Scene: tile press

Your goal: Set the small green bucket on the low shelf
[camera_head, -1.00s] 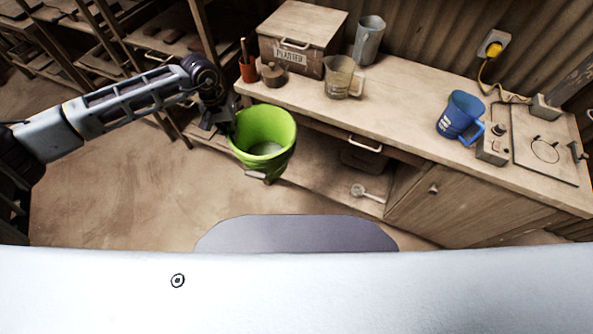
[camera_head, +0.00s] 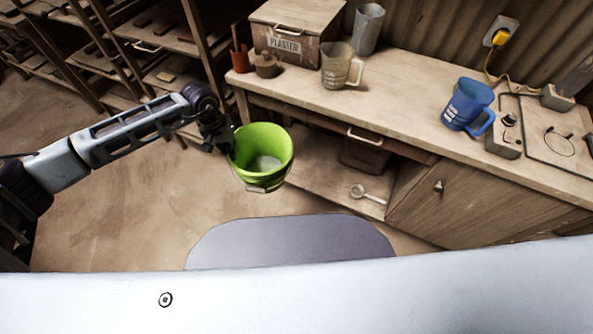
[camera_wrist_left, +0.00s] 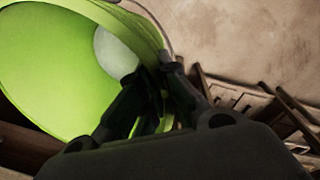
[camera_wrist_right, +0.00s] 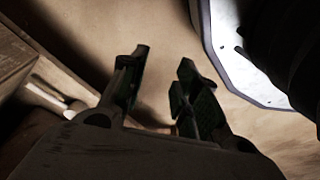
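The small green bucket (camera_head: 262,157) hangs in the air in front of the workbench, upright or slightly tilted, with pale grey showing inside. My left gripper (camera_head: 230,140) is shut on its rim at the left side. In the left wrist view the bucket (camera_wrist_left: 50,70) fills the upper left, its wall between the fingers (camera_wrist_left: 155,92). The low shelf (camera_head: 318,178) is the board under the workbench top, just right of and behind the bucket. My right gripper (camera_wrist_right: 160,92) is open and empty, over the floor; it is not seen in the head view.
A lidded container (camera_head: 364,153) and a pale scoop (camera_head: 367,194) occupy the low shelf. A cabinet (camera_head: 440,200) closes its right end. Above, the workbench (camera_head: 400,100) holds a plaster box (camera_head: 292,42), jugs and a blue jug (camera_head: 467,106). The shelf's left front part looks clear.

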